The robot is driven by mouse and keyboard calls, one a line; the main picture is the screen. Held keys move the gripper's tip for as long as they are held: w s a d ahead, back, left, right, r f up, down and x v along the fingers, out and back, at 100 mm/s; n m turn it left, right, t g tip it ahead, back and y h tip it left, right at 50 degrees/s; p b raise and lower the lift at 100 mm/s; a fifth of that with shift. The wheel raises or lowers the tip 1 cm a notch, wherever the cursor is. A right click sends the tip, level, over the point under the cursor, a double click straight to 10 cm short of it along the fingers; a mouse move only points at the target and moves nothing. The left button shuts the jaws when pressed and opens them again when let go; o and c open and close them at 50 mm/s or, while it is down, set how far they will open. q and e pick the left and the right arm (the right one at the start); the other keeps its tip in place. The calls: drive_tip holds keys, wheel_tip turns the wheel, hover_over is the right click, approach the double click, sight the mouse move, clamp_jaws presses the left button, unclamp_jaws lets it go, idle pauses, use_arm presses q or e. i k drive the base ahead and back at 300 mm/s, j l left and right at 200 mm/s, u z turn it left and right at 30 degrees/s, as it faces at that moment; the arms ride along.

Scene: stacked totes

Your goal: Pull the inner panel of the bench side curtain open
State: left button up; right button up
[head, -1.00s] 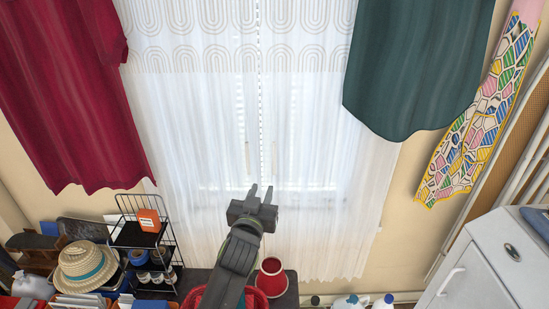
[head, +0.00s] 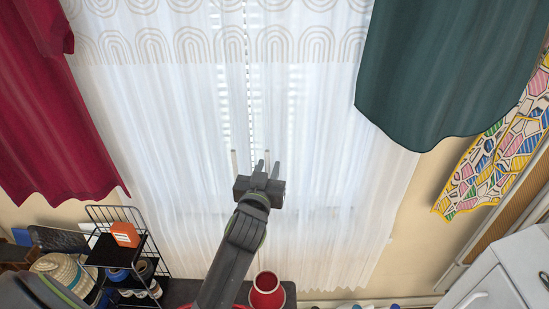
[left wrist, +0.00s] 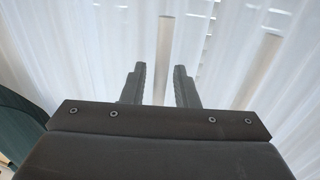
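A white sheer curtain (head: 170,130) with an arch-patterned top hangs over the window in two panels. Blinds show through near the middle gap. Two pale wands hang at the panels' inner edges, a left wand (head: 234,163) and a right wand (head: 266,158). My left gripper (head: 267,168) is open in front of the right wand. In the left wrist view, one wand (left wrist: 164,55) shows between the open fingers (left wrist: 159,84), with no visible finger contact; the other wand (left wrist: 256,72) is to the right. My right gripper is not in view.
A red curtain (head: 50,120) hangs at left and a teal curtain (head: 435,75) at right. Below are a black wire rack (head: 150,262), a straw hat (head: 62,272) and a red cone-shaped object (head: 266,290). A white cabinet (head: 505,280) stands at lower right.

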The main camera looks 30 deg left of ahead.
sight(206, 39)
drive_tip(key=i+l, duration=0.15)
drive_tip(key=l, duration=0.2)
drive_tip(key=i+l, duration=0.1)
drive_tip(key=l, duration=0.3)
drive_tip(key=i+l, duration=0.15)
drive_tip(key=l, duration=0.2)
drive_tip(key=k+l, duration=0.15)
drive_tip(key=k, duration=0.15)
drive_tip(key=k+l+u, duration=0.1)
drive_tip(key=k, duration=0.2)
drive_tip(key=l, duration=0.05)
